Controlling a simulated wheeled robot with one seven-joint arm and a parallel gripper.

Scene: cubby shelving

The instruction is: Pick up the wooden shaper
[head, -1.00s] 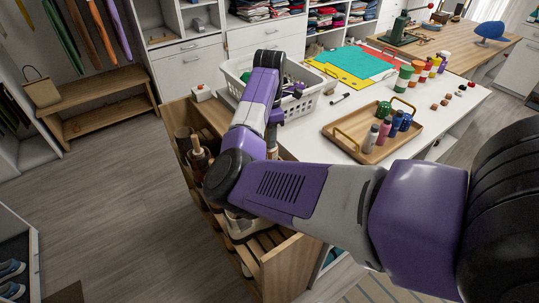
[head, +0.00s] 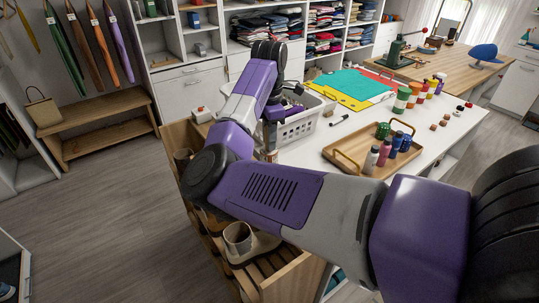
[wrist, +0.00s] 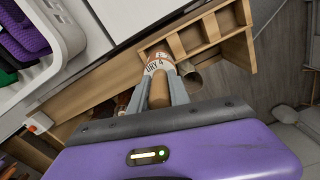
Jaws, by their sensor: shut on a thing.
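In the wrist view the wooden shaper (wrist: 159,92) is a tan, rounded wooden piece with a white band of dark lettering near its far end. My gripper (wrist: 157,78) is shut on it, with one grey finger on each side. Its far end lies over the slatted wooden rack in that view; I cannot tell how high it is held. In the head view my gripper (head: 270,128) is beside the white basket, and only a small brown bit shows below it. My arm hides much of the rack.
The open wooden rack (head: 290,270) holds a pale cup-like piece (head: 238,236) and other items. On the white table are a white basket (head: 300,126), a wooden tray (head: 345,158) with bottles, and several paint jars. Open floor lies left of the rack.

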